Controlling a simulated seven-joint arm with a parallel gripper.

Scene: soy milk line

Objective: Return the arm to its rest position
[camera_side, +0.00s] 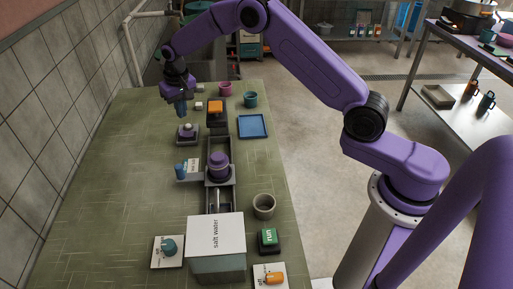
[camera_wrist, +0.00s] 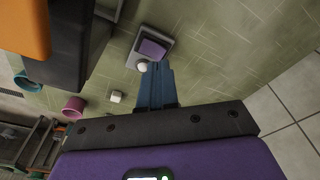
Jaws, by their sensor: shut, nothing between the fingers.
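My purple arm reaches across the scene from the right. My gripper (camera_side: 182,113) hangs above the left part of the green table, with its blue fingers pointing down. In the wrist view the fingers of my gripper (camera_wrist: 159,66) are together and hold nothing. Near the fingertips in that view are a grey base with a purple top (camera_wrist: 152,48) and a white knob (camera_wrist: 142,66). The same base also shows below the gripper in the side view (camera_side: 187,136). The fingers appear apart from it.
A grey machine holds a purple cylinder (camera_side: 218,166) mid-table, with a white-topped salt water box (camera_side: 216,235) in front. An orange block (camera_side: 215,107) sits on a dark stand. A blue tray (camera_side: 253,126), teal mug (camera_side: 250,99), grey cup (camera_side: 264,204) and green run button (camera_side: 268,237) stand right.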

